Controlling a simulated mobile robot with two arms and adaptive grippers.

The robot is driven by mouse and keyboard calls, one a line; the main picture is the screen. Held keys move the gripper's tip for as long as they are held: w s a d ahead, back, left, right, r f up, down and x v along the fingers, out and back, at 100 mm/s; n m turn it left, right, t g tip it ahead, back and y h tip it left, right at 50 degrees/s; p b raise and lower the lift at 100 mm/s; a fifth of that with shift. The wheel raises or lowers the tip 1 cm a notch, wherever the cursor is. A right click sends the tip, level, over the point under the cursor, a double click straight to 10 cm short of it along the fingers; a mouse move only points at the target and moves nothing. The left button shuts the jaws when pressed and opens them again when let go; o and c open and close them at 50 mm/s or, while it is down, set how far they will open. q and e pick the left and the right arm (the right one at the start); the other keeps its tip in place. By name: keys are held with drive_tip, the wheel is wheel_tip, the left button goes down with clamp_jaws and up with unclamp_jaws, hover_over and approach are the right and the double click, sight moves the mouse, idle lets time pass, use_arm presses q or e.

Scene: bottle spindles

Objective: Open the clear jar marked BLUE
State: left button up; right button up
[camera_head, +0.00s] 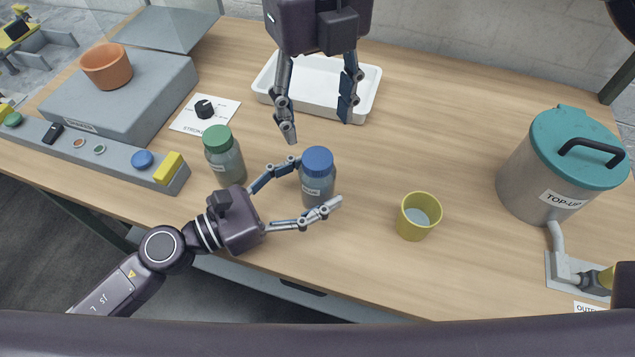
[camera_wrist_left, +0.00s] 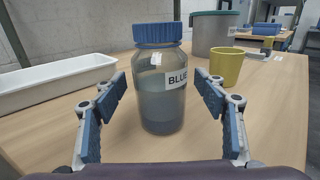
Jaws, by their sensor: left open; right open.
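The clear jar marked BLUE (camera_head: 318,185) stands upright on the table with its blue lid (camera_head: 317,160) on. In the left wrist view the jar (camera_wrist_left: 160,108) is centred, and part of its BLUE label shows. My left gripper (camera_head: 320,181) is open, with one finger on each side of the jar's body, below the lid. In the left wrist view its fingers (camera_wrist_left: 162,110) show gaps to the jar on both sides. My right gripper (camera_head: 318,128) is open and empty, pointing down above and behind the jar, in front of the white tray.
A green-lidded jar (camera_head: 225,160) stands left of the blue-lidded one. A yellow cup (camera_head: 419,216) is to the right. A white tray (camera_head: 316,84) lies behind. A TOP-UP pot (camera_head: 545,172) stands far right. A grey button panel (camera_head: 95,150) runs along the left.

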sight(317, 158)
use_arm(q)
drive_tip(key=shift+w+d, duration=0.2)
drive_tip(key=shift+d, duration=0.2)
clamp_jaws()
use_arm(e)
drive_tip(key=m, duration=0.8)
drive_tip(key=shift+m, duration=0.4)
drive_tip(key=m, duration=0.9)
drive_tip(key=shift+f, duration=4)
